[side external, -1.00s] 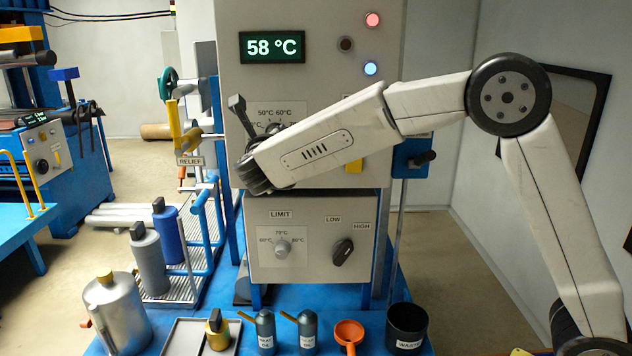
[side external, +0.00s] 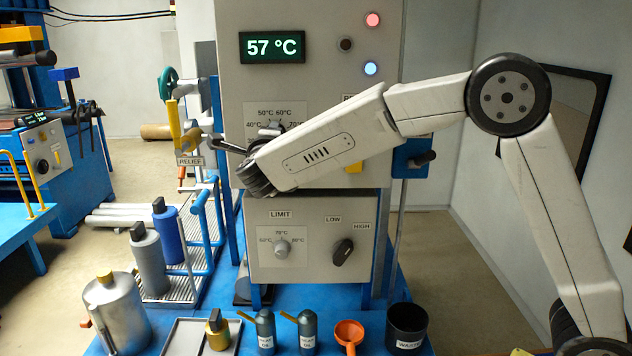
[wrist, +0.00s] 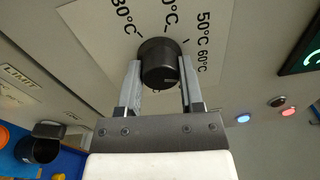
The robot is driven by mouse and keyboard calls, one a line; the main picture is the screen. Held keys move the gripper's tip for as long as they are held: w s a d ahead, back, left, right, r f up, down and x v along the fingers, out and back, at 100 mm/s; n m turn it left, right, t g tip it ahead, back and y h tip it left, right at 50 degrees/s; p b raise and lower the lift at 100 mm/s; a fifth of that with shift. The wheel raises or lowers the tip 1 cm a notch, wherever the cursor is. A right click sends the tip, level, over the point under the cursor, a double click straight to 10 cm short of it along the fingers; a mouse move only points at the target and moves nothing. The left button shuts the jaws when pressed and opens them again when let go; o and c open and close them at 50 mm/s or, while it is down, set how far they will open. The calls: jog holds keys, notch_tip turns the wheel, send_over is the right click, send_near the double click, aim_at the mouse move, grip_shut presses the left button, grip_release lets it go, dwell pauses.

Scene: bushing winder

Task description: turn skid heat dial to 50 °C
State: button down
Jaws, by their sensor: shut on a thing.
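The heat dial (wrist: 160,62) is a round black knob on a pale scale plate with °C marks around it. In the wrist view my gripper (wrist: 160,72) has one finger on each side of the knob and is shut on it. A short pale line shows on the knob's face, but I cannot tell exactly which mark the dial points to. In the side view my wrist mostly hides the dial, and the scale plate (side external: 284,113) shows 40, 50, 60 and 70 °C. The green display (side external: 272,47) above reads 57 °C.
Below is a panel with a LIMIT dial (side external: 282,248) and a LOW/HIGH switch (side external: 343,252). A yellow relief lever (side external: 173,122) stands to the left. Small bottles, an orange funnel (side external: 349,333) and a black waste cup (side external: 407,326) stand on the blue deck below.

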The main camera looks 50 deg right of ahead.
jog(key=shift+n, duration=4)
jog(key=shift+c, duration=1.1)
grip_release()
jog(key=shift+s+a, duration=0.1)
jog(key=v, duration=0.7)
jog(key=shift+s+a, duration=0.2)
jog(key=shift+s, duration=0.05)
jog(key=shift+w+d+f, duration=0.1)
